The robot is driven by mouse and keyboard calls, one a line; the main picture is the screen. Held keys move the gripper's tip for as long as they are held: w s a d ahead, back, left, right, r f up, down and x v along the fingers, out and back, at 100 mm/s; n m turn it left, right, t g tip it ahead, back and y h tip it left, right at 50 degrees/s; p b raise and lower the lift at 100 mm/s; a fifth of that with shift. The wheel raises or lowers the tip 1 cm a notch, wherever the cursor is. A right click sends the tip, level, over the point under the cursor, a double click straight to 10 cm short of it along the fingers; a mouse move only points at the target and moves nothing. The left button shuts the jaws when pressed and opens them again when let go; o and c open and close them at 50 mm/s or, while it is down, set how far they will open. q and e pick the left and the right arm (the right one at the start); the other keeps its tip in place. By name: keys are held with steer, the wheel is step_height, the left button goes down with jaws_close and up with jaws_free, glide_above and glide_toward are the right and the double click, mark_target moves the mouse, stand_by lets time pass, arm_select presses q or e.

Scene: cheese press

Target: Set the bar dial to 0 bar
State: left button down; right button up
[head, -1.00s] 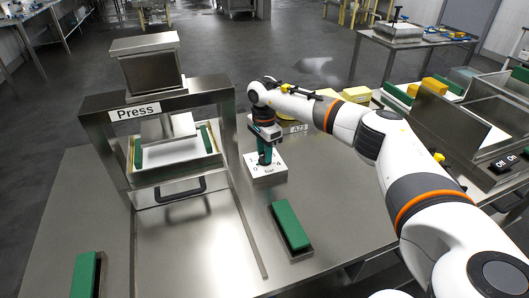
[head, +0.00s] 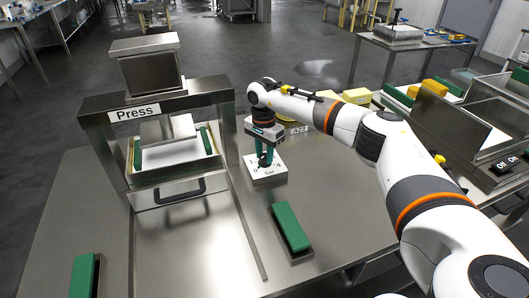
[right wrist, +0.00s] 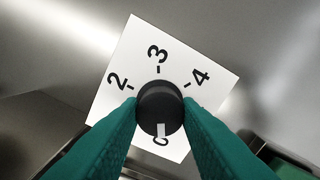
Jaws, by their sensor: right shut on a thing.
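The bar dial is a black round knob (right wrist: 160,104) on a square white plate (right wrist: 125,68), seen in the right wrist view. The plate carries the marks 2, 3 and 4, and a partly covered 0 at the bottom. The knob's white pointer mark is at its lower edge, toward the 0. My right gripper (right wrist: 160,110) is shut on the knob, one green finger on each side. In the head view my right gripper (head: 265,160) reaches down over the plate (head: 268,177) and hides most of the knob. My left gripper is not in view.
The press (head: 150,110) stands left of the dial, with a handled tray (head: 180,193) in it. A green-topped block (head: 290,227) lies in front on the steel table. Yellow blocks (head: 357,96) and metal boxes are at the right, beyond my arm.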

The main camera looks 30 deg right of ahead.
mark_target(264, 155)
steer(key=o, duration=1)
steer(key=shift+r, duration=0.1)
step_height(264, 155, up, 12)
steer(key=shift+w+b, duration=0.15)
steer(key=shift+b, duration=0.3)
